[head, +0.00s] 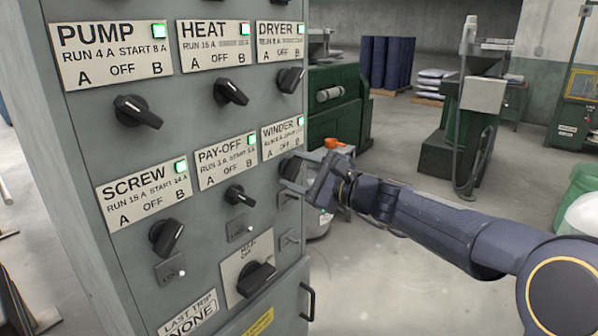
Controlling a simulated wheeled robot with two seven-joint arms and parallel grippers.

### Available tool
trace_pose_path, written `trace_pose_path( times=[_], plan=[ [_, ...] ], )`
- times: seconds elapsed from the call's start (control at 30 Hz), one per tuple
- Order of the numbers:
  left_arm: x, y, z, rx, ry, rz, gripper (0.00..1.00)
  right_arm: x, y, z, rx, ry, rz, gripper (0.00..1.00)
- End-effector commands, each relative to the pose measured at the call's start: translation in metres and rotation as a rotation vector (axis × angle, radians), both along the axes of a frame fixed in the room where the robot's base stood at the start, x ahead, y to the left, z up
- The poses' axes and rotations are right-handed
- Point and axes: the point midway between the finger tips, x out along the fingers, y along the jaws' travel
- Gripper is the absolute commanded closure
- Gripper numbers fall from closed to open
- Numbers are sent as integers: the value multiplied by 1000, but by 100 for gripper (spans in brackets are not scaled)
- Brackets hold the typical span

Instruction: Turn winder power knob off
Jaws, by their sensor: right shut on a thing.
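The winder knob (289,167) is a black rotary knob under the WINDER label (283,136) at the right edge of the grey cabinet's front. A green lamp (299,121) is lit on that label. My right gripper (294,174) reaches in from the right and is shut on the winder knob. The fingers partly cover the knob, so I cannot tell which way it points. My left gripper is not in view.
The grey cabinet (90,120) carries other knobs: pump (138,111), heat (231,92), dryer (290,80), screw (166,236), pay-off (239,196) and main (257,278). Their label lamps are green. A black handle (308,301) sits low right. Green machinery (337,110) stands behind.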

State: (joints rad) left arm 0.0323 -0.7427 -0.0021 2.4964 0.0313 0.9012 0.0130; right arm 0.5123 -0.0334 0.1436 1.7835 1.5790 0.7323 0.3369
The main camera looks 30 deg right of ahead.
Motion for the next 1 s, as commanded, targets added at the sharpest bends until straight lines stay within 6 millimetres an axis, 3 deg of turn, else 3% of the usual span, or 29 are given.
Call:
trace_pose_path(
  times=[0.37, 1.0],
  plan=[
    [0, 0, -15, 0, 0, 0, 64, 0, 0, -3, -60, -26, 0, 72],
    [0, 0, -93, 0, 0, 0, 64, -1, 1, -7, -516, -216, 1, 72]
  ],
)
